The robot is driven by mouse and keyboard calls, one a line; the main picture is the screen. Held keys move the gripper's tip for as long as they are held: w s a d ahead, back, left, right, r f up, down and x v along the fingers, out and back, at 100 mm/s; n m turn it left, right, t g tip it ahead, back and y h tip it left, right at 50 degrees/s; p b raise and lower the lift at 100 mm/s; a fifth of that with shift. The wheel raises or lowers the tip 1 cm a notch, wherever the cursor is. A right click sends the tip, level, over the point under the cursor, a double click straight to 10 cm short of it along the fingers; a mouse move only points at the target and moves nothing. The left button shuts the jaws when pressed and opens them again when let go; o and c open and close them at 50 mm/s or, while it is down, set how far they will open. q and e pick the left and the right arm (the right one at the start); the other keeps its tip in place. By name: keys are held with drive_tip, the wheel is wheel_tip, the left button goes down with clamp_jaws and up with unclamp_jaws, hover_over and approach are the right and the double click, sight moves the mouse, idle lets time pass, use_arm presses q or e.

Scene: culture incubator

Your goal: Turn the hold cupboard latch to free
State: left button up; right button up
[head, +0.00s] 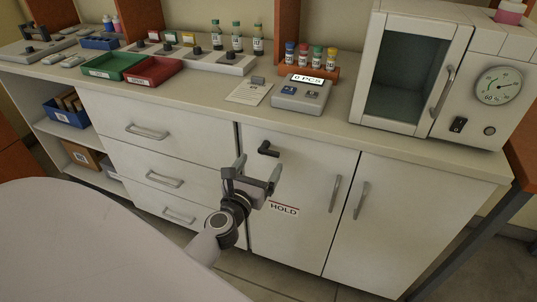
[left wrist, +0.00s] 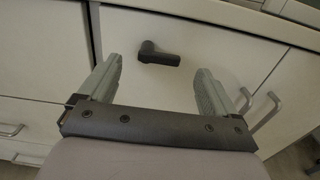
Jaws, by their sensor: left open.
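The hold cupboard (head: 300,170) is a white door with a HOLD label (head: 284,209) below the middle of its front. Its latch (head: 268,149) is a small black lever near the door's top left corner. In the left wrist view the latch (left wrist: 158,54) lies roughly level, its arm pointing right from the pivot. My left gripper (head: 258,178) is open and empty in front of the door, below the latch. In the left wrist view the latch shows beyond and between the two fingers, apart from both. My right gripper is not in view.
Drawers with bar handles (head: 147,132) stand left of the cupboard. Door handles (head: 335,193) are to the right. The worktop (head: 215,90) above carries a counter device (head: 302,94), trays, bottles and an incubator (head: 412,75). The floor in front is partly visible.

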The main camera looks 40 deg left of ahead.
sight(268, 152)
use_arm(q)
drive_tip(key=shift+x, duration=3.55)
drive_tip(key=c, duration=1)
